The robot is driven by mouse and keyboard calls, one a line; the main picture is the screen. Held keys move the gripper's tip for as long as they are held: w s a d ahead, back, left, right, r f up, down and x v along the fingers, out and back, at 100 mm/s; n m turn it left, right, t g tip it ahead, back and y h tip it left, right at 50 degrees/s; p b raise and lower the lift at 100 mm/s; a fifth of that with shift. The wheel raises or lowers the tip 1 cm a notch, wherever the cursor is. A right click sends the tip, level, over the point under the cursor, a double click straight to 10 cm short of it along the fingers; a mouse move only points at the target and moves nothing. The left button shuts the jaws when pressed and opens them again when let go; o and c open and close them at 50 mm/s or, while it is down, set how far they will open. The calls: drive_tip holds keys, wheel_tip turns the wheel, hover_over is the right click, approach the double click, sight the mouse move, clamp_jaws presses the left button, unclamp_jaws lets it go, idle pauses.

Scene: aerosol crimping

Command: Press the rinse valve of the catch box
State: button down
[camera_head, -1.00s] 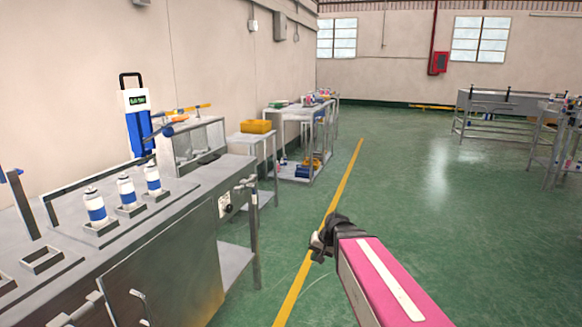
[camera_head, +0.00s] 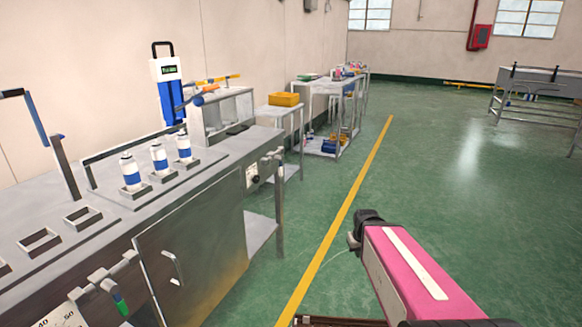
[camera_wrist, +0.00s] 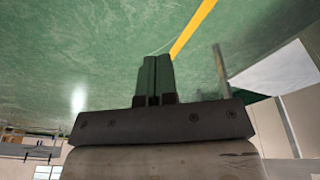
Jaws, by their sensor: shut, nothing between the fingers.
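My gripper (camera_wrist: 154,80) shows in the wrist view with its two dark green fingers shut together, empty, over the green floor. It touches nothing there. In the head view my pink arm reaches out over the floor, right of the bench; I cannot make out the fingers. A grey box (camera_head: 222,112) with a clear-looking front stands at the far end of the bench. It may be the catch box, but no label shows. I cannot identify the rinse valve for certain. Pipe fittings show on the bench front, one with a green handle (camera_head: 121,304) and one at the far corner (camera_head: 272,158).
The steel bench (camera_head: 190,250) fills the left side, with several blue-banded white bottles (camera_head: 131,173) in square holders. A blue-and-white column (camera_head: 170,90) stands behind. A side table with a yellow bin (camera_head: 284,99) is beyond.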

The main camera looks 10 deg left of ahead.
drive_tip(key=w+a+r+n+t+y, duration=0.1)
drive_tip(key=w+a+r+n+t, duration=0.1)
drive_tip(key=w+a+n+t, duration=0.4)
drive_tip(key=w+a+r+n+t+y, duration=0.1)
drive_tip(key=w+a+r+n+t, duration=0.15)
drive_tip(key=w+a+n, duration=0.45)
drive_tip(key=w+a+r+n+t+y, duration=0.2)
drive_tip(key=w+a+r+n+t, duration=0.1)
drive_tip(key=a, duration=0.5)
drive_tip(key=w+a+r+n+t+y, duration=0.2)
drive_tip(key=a+r, duration=0.4)
drive_tip(key=a, duration=0.3)
drive_tip(key=n+t+y, duration=0.1)
drive_tip(key=n, duration=0.1)
drive_tip(key=shift+w+a+n+y, duration=0.2)
drive_tip(key=shift+w+n+y, duration=0.1)
drive_tip(key=shift+w, duration=0.1)
drive_tip(key=w+d+x, duration=0.1)
drive_tip(key=d+x, duration=0.1)
drive_tip(key=x, duration=1.1)
drive_tip(key=shift+d, duration=0.3)
